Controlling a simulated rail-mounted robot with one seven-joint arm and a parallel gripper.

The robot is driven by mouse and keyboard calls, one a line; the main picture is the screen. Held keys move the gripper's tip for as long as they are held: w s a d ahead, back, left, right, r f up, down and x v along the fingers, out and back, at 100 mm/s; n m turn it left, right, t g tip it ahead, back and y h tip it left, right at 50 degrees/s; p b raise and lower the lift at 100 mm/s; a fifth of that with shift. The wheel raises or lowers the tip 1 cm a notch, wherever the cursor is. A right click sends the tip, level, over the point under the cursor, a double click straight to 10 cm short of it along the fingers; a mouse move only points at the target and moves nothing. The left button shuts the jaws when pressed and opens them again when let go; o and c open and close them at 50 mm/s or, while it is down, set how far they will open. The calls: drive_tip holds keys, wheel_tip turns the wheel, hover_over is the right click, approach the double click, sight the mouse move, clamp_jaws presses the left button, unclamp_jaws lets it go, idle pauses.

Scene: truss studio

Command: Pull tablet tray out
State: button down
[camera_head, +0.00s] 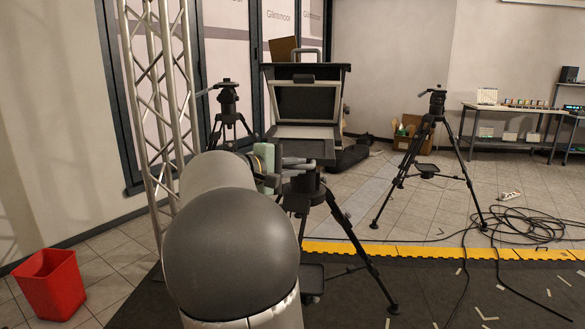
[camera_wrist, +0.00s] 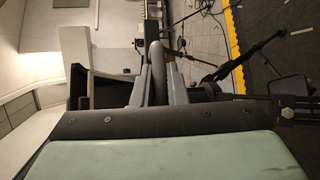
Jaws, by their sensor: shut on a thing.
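The teleprompter rig stands on a tripod in the head view, with a black hood and a framed pane. Its dark tablet tray (camera_head: 318,149) sticks out at the bottom, below a pale sloping surface. My gripper (camera_head: 287,163) is at the near left side of the tray, partly hidden behind my arm. In the wrist view, the two grey fingers of my gripper (camera_wrist: 157,88) are closed around a rounded grey handle bar (camera_wrist: 156,58). The handle's join to the tray is not clear in either view.
A truss tower (camera_head: 160,90) stands close on the left, beside my arm. Another tripod (camera_head: 430,140) stands to the right, with loose black cables (camera_head: 530,228) on the floor. A red bin (camera_head: 50,284) is at lower left. Floor between the rig and right tripod looks mostly clear.

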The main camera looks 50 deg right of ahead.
drive_tip(key=c, duration=1.5)
unclamp_jaws()
drive_tip(key=shift+o, duration=0.2)
drive_tip(key=shift+a, duration=0.1)
drive_tip(key=b+v, duration=0.1)
drive_tip(key=v, duration=1.6)
drive_tip(key=shift+w+a+f, duration=0.1)
drive_tip(key=shift+w, duration=0.05)
drive_tip(key=s+a+f+t+y+p, duration=0.1)
drive_tip(key=s+a+f+y+p, duration=0.1)
drive_tip(key=s+a+f+y, duration=0.3)
drive_tip(key=s+a+f+n+t+y+p, duration=0.1)
drive_tip(key=s+a+f+y+p, duration=0.2)
drive_tip(key=a+f, duration=0.8)
drive_tip(key=s+a+f+t+y+p, duration=0.2)
drive_tip(key=s+a+f+y, duration=0.6)
drive_tip(key=a, duration=0.3)
drive_tip(key=shift+s, duration=0.3)
